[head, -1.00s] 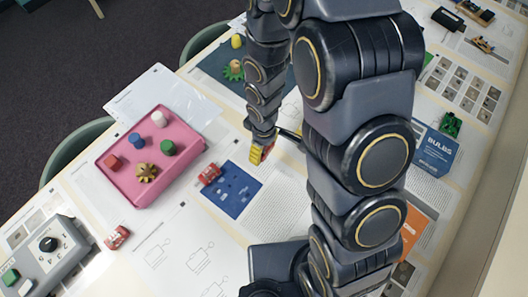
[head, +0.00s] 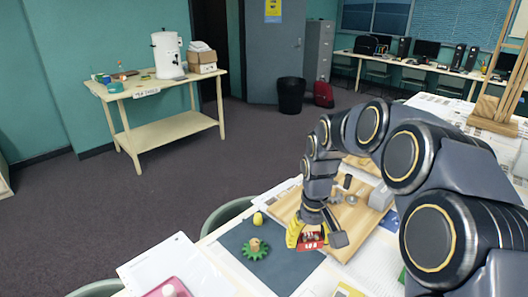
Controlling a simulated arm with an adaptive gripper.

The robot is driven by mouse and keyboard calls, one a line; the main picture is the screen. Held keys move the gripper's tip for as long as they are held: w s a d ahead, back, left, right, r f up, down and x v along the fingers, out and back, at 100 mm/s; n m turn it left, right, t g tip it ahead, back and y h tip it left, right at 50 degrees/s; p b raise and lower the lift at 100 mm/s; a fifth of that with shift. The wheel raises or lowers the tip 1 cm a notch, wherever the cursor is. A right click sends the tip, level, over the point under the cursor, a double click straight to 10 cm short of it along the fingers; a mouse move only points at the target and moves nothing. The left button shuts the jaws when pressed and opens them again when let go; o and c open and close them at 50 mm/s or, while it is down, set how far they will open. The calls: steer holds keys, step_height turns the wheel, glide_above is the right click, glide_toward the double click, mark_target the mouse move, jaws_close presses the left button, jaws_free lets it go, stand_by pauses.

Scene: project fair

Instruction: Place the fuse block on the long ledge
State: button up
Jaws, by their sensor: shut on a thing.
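My gripper (head: 312,234) is low over the table, at the border of the dark mat and a wooden board. It is shut on a small red-and-yellow block, which I take to be the fuse block (head: 312,244); pale marks show on its red face. The gripper hides part of the block, and I cannot tell whether it touches the surface below. The wooden board (head: 345,240) carries grey round parts and a grey block. I cannot make out which part, if any, is the long ledge.
A green gear (head: 255,249) with a tan knob and a yellow piece (head: 257,218) lie left of my gripper on the dark mat (head: 283,268). A pink tray (head: 168,288) shows at the bottom edge. My arm covers much of the right side.

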mark_target(313, 234)
steer(key=shift+m, duration=0.8)
steer(key=r, duration=0.2)
steer(key=w+d+r, duration=0.1)
steer(key=r, duration=0.1)
steer(key=shift+s, duration=0.1)
steer(key=shift+f, duration=0.1)
steer(key=s+f+m, duration=0.3)
steer(key=f, duration=0.4)
steer(key=s+a+f+m, duration=0.1)
steer(key=s+f+m, duration=0.2)
steer(key=f, duration=0.3)
steer(key=s+f+m, duration=0.3)
steer(key=f, duration=0.4)
steer(key=shift+a+f, duration=0.2)
steer(key=shift+f, duration=4.05)
steer(key=o, duration=1.1)
steer(key=shift+f, duration=0.1)
